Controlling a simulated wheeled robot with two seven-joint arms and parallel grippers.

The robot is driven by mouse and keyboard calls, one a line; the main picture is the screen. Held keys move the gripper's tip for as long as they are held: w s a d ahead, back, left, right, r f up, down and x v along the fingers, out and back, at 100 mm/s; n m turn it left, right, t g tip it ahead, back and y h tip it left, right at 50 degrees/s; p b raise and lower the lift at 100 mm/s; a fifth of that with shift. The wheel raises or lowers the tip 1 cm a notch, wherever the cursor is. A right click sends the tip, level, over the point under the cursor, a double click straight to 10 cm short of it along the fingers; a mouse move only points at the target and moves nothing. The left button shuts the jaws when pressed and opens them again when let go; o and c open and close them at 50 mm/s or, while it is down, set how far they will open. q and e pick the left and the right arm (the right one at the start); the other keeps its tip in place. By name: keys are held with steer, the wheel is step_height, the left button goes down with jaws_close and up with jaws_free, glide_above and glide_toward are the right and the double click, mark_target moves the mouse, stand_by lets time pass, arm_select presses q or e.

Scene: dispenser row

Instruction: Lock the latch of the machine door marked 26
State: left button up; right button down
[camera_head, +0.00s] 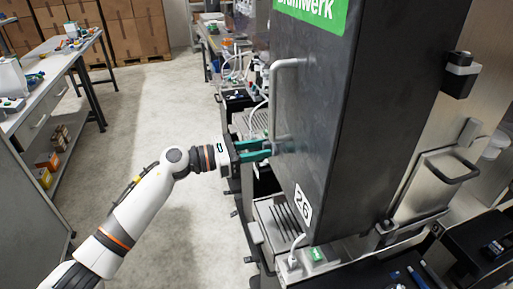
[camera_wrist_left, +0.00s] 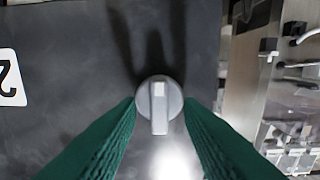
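The dark machine door (camera_head: 345,120) carries a white label reading 26 (camera_head: 303,205) near its lower edge. In the left wrist view the latch (camera_wrist_left: 160,98) is a round light-grey knob with a raised bar, on the dark door face (camera_wrist_left: 75,75). The bar runs up and down in that picture. My left gripper (camera_head: 266,149) points at the door face below the bar handle. Its green fingers (camera_wrist_left: 160,112) are apart on either side of the knob; I cannot tell whether they touch it. In the head view the fingers hide the knob. My right gripper is not in view.
A light-grey bar handle (camera_head: 282,98) stands out from the door above my gripper. A drip tray (camera_head: 280,222) lies below the door. A metal panel with another handle (camera_head: 450,170) is at the right. The floor (camera_head: 160,110) at left is clear up to a workbench (camera_head: 40,68).

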arm_select(q)
steer(key=shift+c, duration=0.5)
jaws_close()
steer(key=shift+n, duration=0.3)
steer(key=n+p, duration=0.2)
steer(key=n, duration=0.6)
steer(key=n+p, duration=0.2)
steer(key=n, duration=0.7)
steer(key=shift+w+f+p, duration=0.2)
steer(key=shift+p, duration=0.2)
